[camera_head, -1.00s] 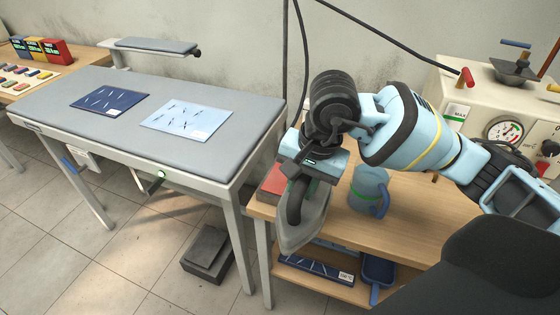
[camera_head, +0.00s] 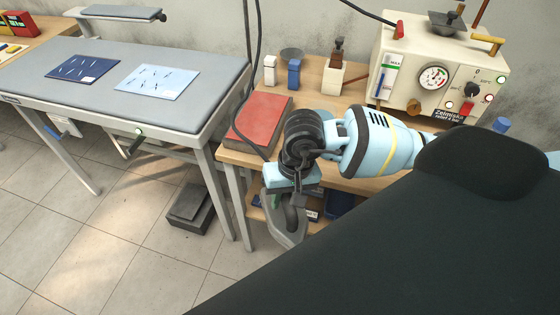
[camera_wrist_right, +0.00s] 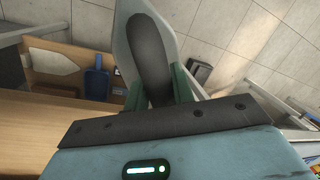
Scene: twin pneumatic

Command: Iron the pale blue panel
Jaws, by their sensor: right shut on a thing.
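The pale blue panel (camera_head: 157,82), with dark slits and a small white label, lies flat on the grey padded ironing table (camera_head: 190,112). A dark blue panel (camera_head: 83,68) lies left of it, a small gap apart. My right gripper (camera_head: 292,196) is shut on the dark handle of the grey iron (camera_head: 272,232). The iron hangs in front of the wooden bench, right of the table and away from the panels. In the right wrist view the green fingers clasp the iron's handle (camera_wrist_right: 152,55). My left gripper is not in view.
A red pad (camera_head: 263,120) lies on the wooden bench (camera_head: 325,103) beside the table. A black cable hangs between table and bench. The cream boiler (camera_head: 440,65) stands behind. A dark pedal (camera_head: 190,205) is on the floor. The table's right end is clear.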

